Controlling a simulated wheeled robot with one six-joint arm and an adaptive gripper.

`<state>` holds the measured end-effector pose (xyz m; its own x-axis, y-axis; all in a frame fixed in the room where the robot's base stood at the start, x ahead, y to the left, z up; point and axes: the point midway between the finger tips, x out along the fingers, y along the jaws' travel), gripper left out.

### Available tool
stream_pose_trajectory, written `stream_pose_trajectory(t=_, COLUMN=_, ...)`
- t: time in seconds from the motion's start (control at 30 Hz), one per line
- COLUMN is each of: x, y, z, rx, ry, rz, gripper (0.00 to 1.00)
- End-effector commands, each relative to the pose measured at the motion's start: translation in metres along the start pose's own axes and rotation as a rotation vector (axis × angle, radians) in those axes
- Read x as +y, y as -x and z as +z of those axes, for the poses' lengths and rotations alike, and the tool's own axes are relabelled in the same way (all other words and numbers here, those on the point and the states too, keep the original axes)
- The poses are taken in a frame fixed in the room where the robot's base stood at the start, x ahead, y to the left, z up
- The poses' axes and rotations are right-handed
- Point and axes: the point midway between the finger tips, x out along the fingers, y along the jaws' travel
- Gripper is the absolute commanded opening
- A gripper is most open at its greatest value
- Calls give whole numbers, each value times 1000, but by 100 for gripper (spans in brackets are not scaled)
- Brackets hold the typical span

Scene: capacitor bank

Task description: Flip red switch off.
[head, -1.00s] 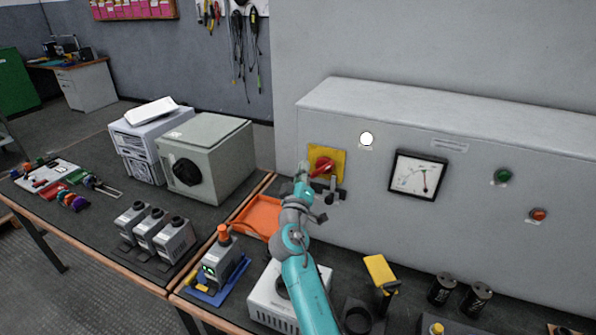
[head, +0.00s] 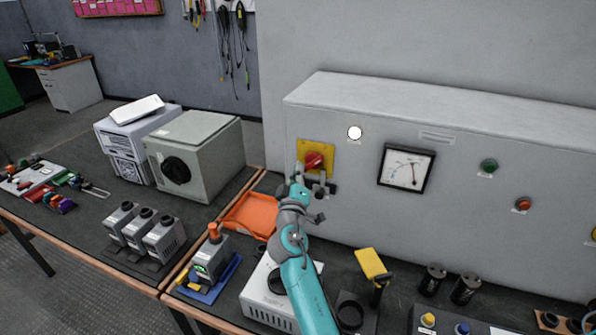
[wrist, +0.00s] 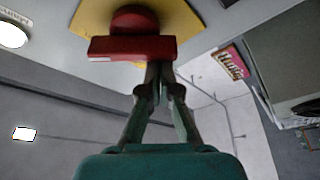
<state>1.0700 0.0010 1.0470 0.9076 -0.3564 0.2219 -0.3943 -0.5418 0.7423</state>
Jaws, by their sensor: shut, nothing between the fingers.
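The red switch (head: 314,161) is a rotary handle on a yellow plate (head: 324,147) at the left of the grey cabinet front. In the wrist view, its red bar (wrist: 132,48) lies across the picture in front of a round red hub, with the yellow plate (wrist: 88,15) behind. My gripper (wrist: 160,68) is shut and empty. Its fingertips are together just below the right part of the bar; I cannot tell whether they touch it. In the head view, my gripper (head: 318,186) is just below the switch, and the fingertips are hard to make out.
The cabinet also carries a white lamp (head: 355,133), a dial meter (head: 407,167), a green button (head: 489,166) and a red button (head: 523,204). An orange tray (head: 252,215) and a yellow-topped device (head: 371,264) are on the bench below.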

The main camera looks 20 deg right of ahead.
Motion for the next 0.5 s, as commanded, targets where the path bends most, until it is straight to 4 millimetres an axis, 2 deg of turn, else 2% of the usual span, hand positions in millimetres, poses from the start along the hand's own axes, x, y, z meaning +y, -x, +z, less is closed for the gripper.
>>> stream_pose_trajectory(t=0.5, x=-2, y=1, z=3, rx=-1, ry=91, rz=-33, gripper=0)
